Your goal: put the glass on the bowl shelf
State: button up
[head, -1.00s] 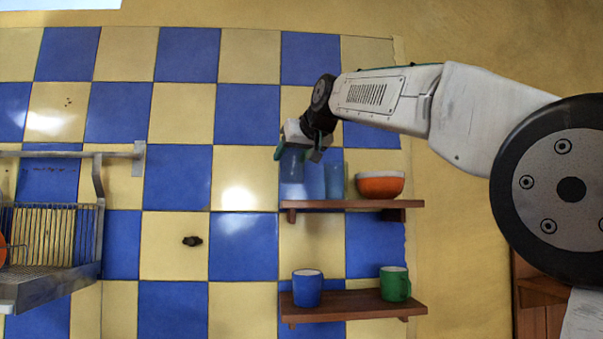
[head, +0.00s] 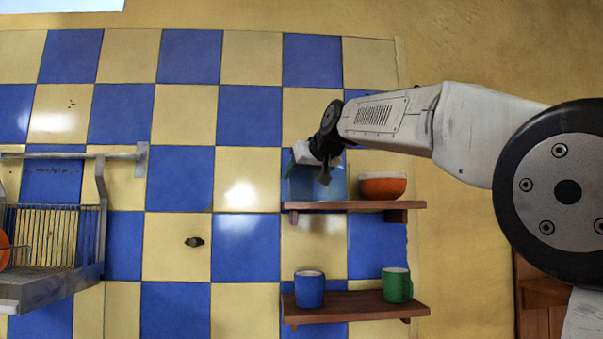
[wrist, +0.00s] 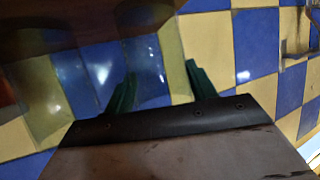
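Clear bluish glasses (head: 303,186) stand in a row at the left of the upper wooden shelf (head: 356,206). They overlap and blend with the blue tiles, so I cannot count them surely. An orange bowl (head: 382,188) sits to their right on the same shelf. My gripper (head: 322,176) is in front of and above the glasses, partly hiding them. In the wrist view, the green fingers of my gripper (wrist: 160,85) stand apart. A see-through glass (wrist: 148,68) shows beyond and between them; I see no clear contact.
A lower shelf (head: 345,308) holds a blue mug (head: 309,289) and a green mug (head: 396,285). A metal dish rack (head: 60,235) hangs at the left. A dark knob (head: 194,242) sits on the tiled wall. The wall between rack and shelves is otherwise clear.

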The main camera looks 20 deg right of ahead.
jog(key=o, duration=0.4)
jog(key=shift+r, duration=0.2)
jog(key=v, duration=1.2)
jog(key=s+f+g+h, duration=0.1)
jog(key=s+f+g, duration=0.3)
jog(key=s+f, duration=0.8)
jog(key=s+d+f+m+g, duration=0.1)
jog(key=s+f+g, duration=0.3)
jog(key=s+f, duration=0.8)
jog(key=s+f+m+g+h, duration=0.1)
jog(key=s+f+g, duration=0.3)
jog(key=s+f, duration=0.8)
jog(key=shift+s+d+f+h, duration=0.1)
jog(key=shift+d+f+h, duration=0.05)
jog(key=shift+f, duration=2.95)
jog(key=shift+d+f+h, duration=0.15)
jog(key=shift+d+f, duration=0.05)
jog(key=shift+f, duration=2.9)
